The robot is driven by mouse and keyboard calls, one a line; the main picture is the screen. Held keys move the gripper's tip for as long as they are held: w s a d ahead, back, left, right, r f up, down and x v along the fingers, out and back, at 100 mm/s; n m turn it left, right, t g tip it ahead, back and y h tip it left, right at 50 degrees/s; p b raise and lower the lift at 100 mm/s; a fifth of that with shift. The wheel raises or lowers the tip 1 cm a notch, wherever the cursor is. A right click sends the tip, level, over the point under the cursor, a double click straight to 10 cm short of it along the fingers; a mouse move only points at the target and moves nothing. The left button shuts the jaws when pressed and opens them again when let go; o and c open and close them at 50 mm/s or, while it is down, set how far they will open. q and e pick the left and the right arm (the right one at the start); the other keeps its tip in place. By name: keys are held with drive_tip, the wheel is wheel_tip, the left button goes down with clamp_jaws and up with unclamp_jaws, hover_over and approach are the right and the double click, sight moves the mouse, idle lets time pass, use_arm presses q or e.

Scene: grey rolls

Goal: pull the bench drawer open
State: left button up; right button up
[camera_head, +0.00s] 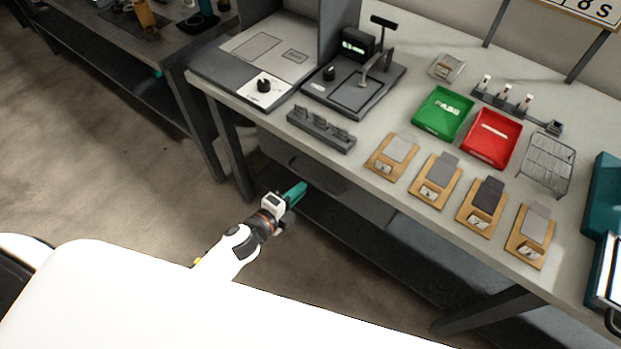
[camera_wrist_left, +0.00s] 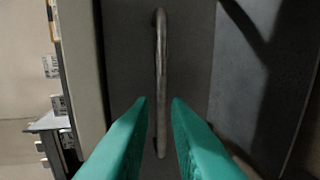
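The bench drawer (camera_head: 335,183) is under the front edge of the bench top, a grey front that looks shut. Its bar handle (camera_wrist_left: 161,75) runs up and down the middle of the left wrist view. My left gripper (camera_head: 299,190) has teal fingers and is in front of the drawer, below the bench edge. In the left wrist view its two fingertips (camera_wrist_left: 159,101) are apart, with the lower part of the handle between them in the picture. I cannot tell whether they touch it. My right gripper is not in view.
The bench top (camera_head: 350,145) carries a green bin (camera_head: 443,112), a red bin (camera_head: 492,138), a wire rack (camera_head: 547,163) and several wooden boards with grey pieces. A lower shelf (camera_head: 420,262) lies under the drawer. The floor left of the bench is clear.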

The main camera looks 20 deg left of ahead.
sight(310, 179)
use_arm(q)
drive_tip(key=x, duration=0.6)
drive_tip(key=shift+a, duration=0.1)
clamp_jaws()
